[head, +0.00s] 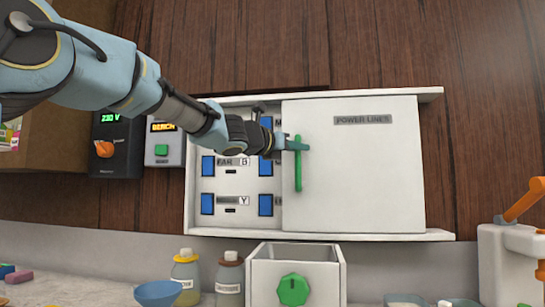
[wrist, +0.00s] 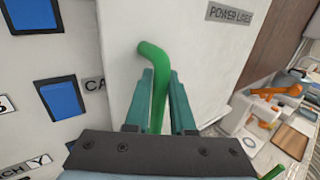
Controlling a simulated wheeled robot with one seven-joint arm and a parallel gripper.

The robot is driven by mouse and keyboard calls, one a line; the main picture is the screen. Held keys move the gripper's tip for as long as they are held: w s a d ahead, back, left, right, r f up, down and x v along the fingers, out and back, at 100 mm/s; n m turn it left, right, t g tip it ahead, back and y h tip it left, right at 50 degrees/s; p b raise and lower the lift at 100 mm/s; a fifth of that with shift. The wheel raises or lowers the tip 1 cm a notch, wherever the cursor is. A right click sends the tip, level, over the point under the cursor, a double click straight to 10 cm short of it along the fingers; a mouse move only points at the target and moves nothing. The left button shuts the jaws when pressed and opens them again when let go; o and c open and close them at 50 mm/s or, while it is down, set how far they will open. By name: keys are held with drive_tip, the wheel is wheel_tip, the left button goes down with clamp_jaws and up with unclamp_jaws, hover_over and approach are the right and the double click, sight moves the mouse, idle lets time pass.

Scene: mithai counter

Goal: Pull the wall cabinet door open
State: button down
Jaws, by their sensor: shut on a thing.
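The wall cabinet (head: 320,237) is a white box on the wood-panelled wall. Its white sliding door (head: 365,180), labelled "POWER LINES", covers the right part. The left part is uncovered and shows blue switches (head: 207,204). A green vertical bar handle (head: 298,178) stands near the door's left edge. My gripper (head: 298,144) reaches in from the left and is shut around the upper part of the handle. In the wrist view the green handle (wrist: 153,62) runs between the two teal fingers. The door also shows in the wrist view (wrist: 205,65).
Left of the cabinet are a black unit with an orange knob (head: 104,149) and a grey box with a green button (head: 162,150). Below are two bottles (head: 186,275), a blue bowl (head: 158,293) and a white box with a green knob (head: 293,289). An orange-armed machine (head: 510,250) stands at right.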

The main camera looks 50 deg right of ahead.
sight(332, 149)
drive_tip(key=s+d, duration=0.1)
drive_tip(key=s, duration=0.1)
drive_tip(key=s+d, duration=0.2)
drive_tip(key=s, duration=0.1)
drive_tip(key=shift+s+d+b, duration=0.3)
drive_tip(key=shift+b, duration=0.1)
drive_tip(key=c, duration=1)
unclamp_jaws()
drive_tip(key=shift+c, duration=0.2)
drive_tip(key=shift+a, duration=0.15)
drive_tip(key=a+b, duration=0.3)
drive_tip(key=a, duration=0.7)
drive_tip(key=shift+w+a, duration=0.15)
drive_tip(key=shift+a, duration=0.15)
